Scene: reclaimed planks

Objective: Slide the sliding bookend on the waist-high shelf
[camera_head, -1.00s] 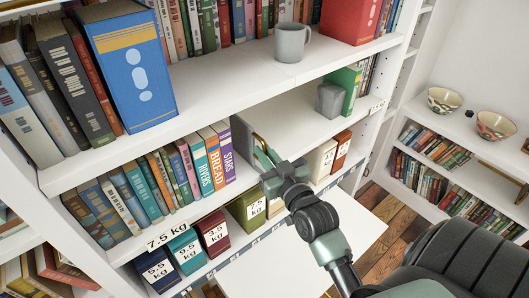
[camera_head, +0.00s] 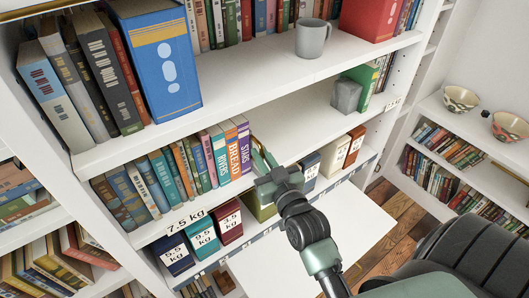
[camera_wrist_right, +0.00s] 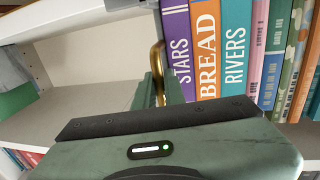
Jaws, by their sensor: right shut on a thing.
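The sliding bookend's brass handle (camera_wrist_right: 156,62) stands upright beside the purple STARS book (camera_wrist_right: 178,50) in the right wrist view. The bookend's plate is mostly hidden behind my gripper and cannot be made out clearly. My right gripper (camera_head: 262,158) reaches in at the middle of the waist-high shelf (camera_head: 300,135), just right of the STARS book (camera_head: 243,143). In the right wrist view its fingers (camera_wrist_right: 158,92) are shut on the brass handle. My left gripper is not in view.
A row of books (camera_head: 170,175) fills the shelf's left part. Right of my gripper the shelf is bare up to a grey block (camera_head: 346,95) and a green book (camera_head: 368,88). Weight-labelled boxes (camera_head: 202,238) stand below. A grey mug (camera_head: 312,38) is on the shelf above.

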